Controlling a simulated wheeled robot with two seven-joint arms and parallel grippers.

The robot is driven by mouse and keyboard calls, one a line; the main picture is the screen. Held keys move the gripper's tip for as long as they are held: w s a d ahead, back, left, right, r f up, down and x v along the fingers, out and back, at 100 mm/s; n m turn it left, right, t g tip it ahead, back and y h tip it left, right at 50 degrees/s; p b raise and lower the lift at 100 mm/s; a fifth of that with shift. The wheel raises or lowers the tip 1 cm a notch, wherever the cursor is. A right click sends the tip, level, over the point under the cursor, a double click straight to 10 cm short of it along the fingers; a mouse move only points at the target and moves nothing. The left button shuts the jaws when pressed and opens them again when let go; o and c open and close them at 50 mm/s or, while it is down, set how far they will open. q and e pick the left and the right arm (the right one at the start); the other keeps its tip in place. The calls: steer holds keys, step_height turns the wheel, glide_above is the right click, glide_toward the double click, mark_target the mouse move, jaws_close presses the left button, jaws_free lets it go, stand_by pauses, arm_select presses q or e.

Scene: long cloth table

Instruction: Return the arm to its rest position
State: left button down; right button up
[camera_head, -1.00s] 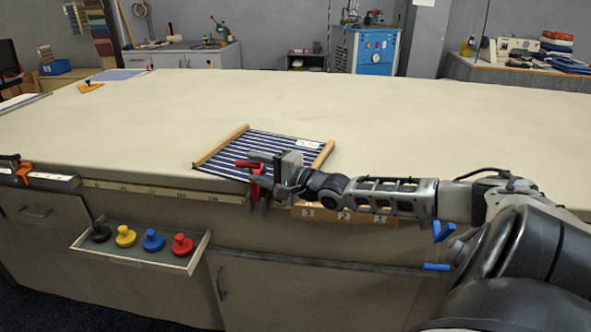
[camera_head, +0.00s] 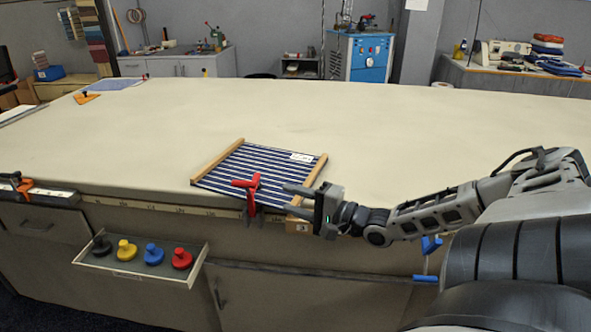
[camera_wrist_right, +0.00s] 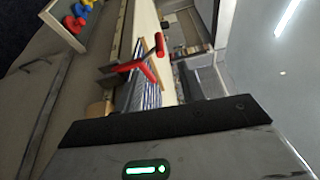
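My right gripper (camera_head: 288,200) is at the table's front edge in the head view, its fingers pointing left. The two fingers are apart with nothing between them. A red-handled clamp (camera_head: 248,188) stands at the table edge just left of the fingertips, apart from them. The clamp also shows in the right wrist view (camera_wrist_right: 138,67). My right arm reaches in from the right. My left gripper is not in view.
A blue-and-white striped cloth (camera_head: 245,168) with wooden side bars lies on the long table (camera_head: 400,130) behind the clamp. An open drawer (camera_head: 130,273) with several coloured knobbed pieces juts out at the lower left. Blue clamp handles (camera_head: 430,245) show below the right arm. The tabletop's right part is clear.

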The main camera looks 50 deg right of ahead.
stand_by(0.6)
steer(key=s+a+f+n+g+y, duration=0.1)
steer(key=s+a+f+n+g, duration=0.35)
steer(key=a+f, duration=0.4)
steer(key=s+a+f+n+g, duration=0.3)
steer(key=s+a+f+n, duration=0.2)
steer(key=a, duration=0.6)
steer(key=s+a+r+n+g+h, duration=0.3)
steer(key=s+a+n+g+h, duration=0.25)
steer(key=s+n, duration=0.35)
steer(key=w+a+f+t+y, duration=0.3)
steer(key=w+a+f+t, duration=0.1)
steer(key=f, duration=0.6)
steer(key=shift+w+a+t, duration=0.15)
steer(key=shift+w+t, duration=0.3)
steer(key=shift+t, duration=0.25)
steer(key=shift+f+n, duration=0.1)
steer(key=shift+n, duration=0.15)
